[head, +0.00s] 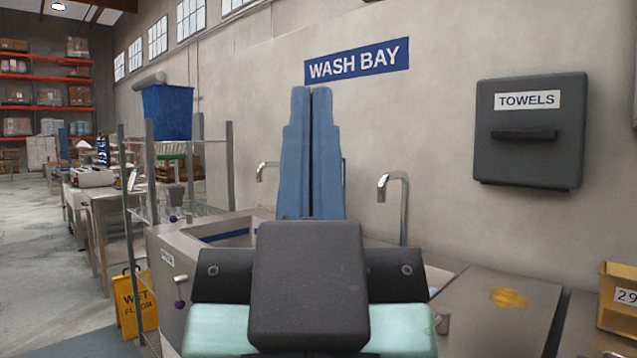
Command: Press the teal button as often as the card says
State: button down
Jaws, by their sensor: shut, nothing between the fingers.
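My gripper (311,95) stands upright in the middle of the head view, its two long blue fingers pressed together with nothing between them. Behind it are the wash bay sinks and the wall. I see no teal button and no card with a press count in this view. My gripper and arm hide part of the sink unit and the wall behind.
A steel sink unit (190,258) with curved taps (403,205) lies ahead. A towel box (530,130) hangs right. A yellow bin (618,298) is at right edge. A wire rack with a blue bin (167,112) and a wet-floor sign (135,303) stand left. Open floor lies far left.

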dwell(0.6)
notch_tip(320, 180, up, 26)
jog(key=p, duration=2.6)
jog(key=shift+f, duration=0.1)
